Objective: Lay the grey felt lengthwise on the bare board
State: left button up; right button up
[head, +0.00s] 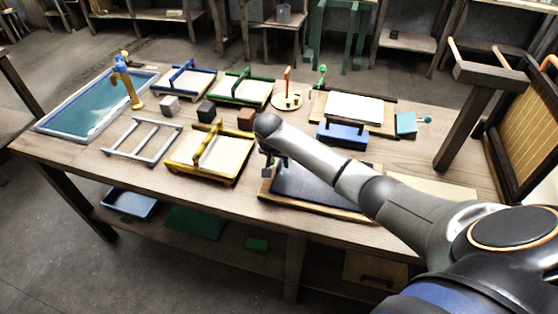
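A dark grey sheet (305,187), which looks like the grey felt, lies along a wooden board (268,196) at the front of the table. The board's wooden edge shows along its left end and front. My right arm crosses over the sheet and hides part of it. My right gripper (270,170) points down at the sheet's left end. It is small and dark here, so I cannot tell whether it touches the sheet or how far its fingers are apart. A pale flat board (432,187) lies bare to the right, partly behind my arm. My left gripper is out of view.
A yellow frame (212,155) stands just left of the board. A blue block (342,134) and a board with a white sheet (353,107) lie behind. A water vat (95,105) is far left. A wooden post (465,130) and a hanging mould (530,120) stand right.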

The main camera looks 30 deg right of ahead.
jog(key=p+v, duration=0.1)
jog(key=v, duration=1.1)
jog(key=a+f+n, duration=0.1)
jog(key=f, duration=0.1)
jog(key=s+a+f+n+t+y, duration=0.1)
jog(key=a+f, duration=0.1)
jog(key=a+f+n+y, duration=0.1)
jog(key=a+f, duration=0.1)
jog(key=shift+s+a+f+t, duration=0.15)
jog(key=shift+s+f+t, duration=0.05)
jog(key=shift+s+t, duration=0.15)
jog(key=s+a+f+n+t+y, duration=0.2)
jog(key=s+a+f+n+y, duration=0.1)
jog(key=s+a+f+n, duration=0.25)
jog(key=s+a+f+n+t, duration=0.1)
jog(key=s+f, duration=0.3)
jog(key=s, duration=0.4)
jog(key=s+a+f+n+t+y, duration=0.1)
jog(key=s+f, duration=0.3)
jog(key=s, duration=0.5)
jog(key=shift+a+f+n+t, duration=0.15)
jog(key=shift+a+n+t, duration=0.2)
jog(key=shift+a+n, duration=0.25)
jog(key=shift+d, duration=0.15)
